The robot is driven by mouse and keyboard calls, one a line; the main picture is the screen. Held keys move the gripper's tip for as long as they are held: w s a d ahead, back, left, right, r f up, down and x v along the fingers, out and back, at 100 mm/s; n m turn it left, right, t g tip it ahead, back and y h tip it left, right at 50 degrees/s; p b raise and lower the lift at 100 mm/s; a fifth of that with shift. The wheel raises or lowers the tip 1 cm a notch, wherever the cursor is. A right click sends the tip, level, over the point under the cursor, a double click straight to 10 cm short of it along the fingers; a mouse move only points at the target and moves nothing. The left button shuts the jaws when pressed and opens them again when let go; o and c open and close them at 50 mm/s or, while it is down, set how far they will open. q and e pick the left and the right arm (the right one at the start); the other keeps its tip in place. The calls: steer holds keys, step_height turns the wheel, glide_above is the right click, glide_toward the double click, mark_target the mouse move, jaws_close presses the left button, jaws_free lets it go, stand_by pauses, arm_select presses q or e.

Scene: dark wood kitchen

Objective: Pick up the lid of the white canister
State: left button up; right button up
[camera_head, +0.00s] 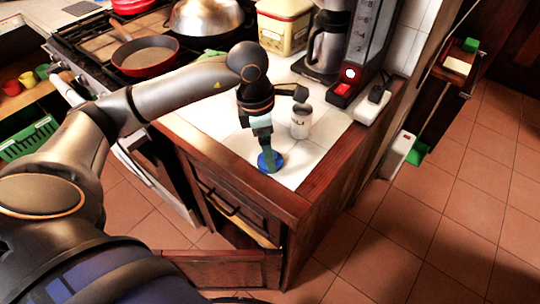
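A small white canister (301,124) with dark markings stands upright on the white tiled counter. Its top looks dark, and I cannot tell whether that is a lid or an open mouth. My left gripper (268,157) points down to the left of the canister, apart from it. Its narrow fingers are over a round blue disc (276,165) on the counter. I cannot tell whether they touch or grip the disc, or whether the disc is a lid. A small dark rounded piece (301,93) shows just above the canister. My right gripper is not in view.
A coffee machine (361,50), metal jug (325,48) and cream tin (284,24) stand behind. A red pan (145,56) and metal dome (205,16) are on the stove. A power strip (371,104) lies near the right counter edge (326,165). An open drawer or door (225,270) sticks out below.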

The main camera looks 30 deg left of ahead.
arm_select(q)
steer(key=shift+w+d+f, duration=0.15)
steer(key=shift+f, duration=1.1)
steer(key=c, duration=1.2)
steer(key=shift+r, duration=0.1)
steer(key=shift+c, duration=0.2)
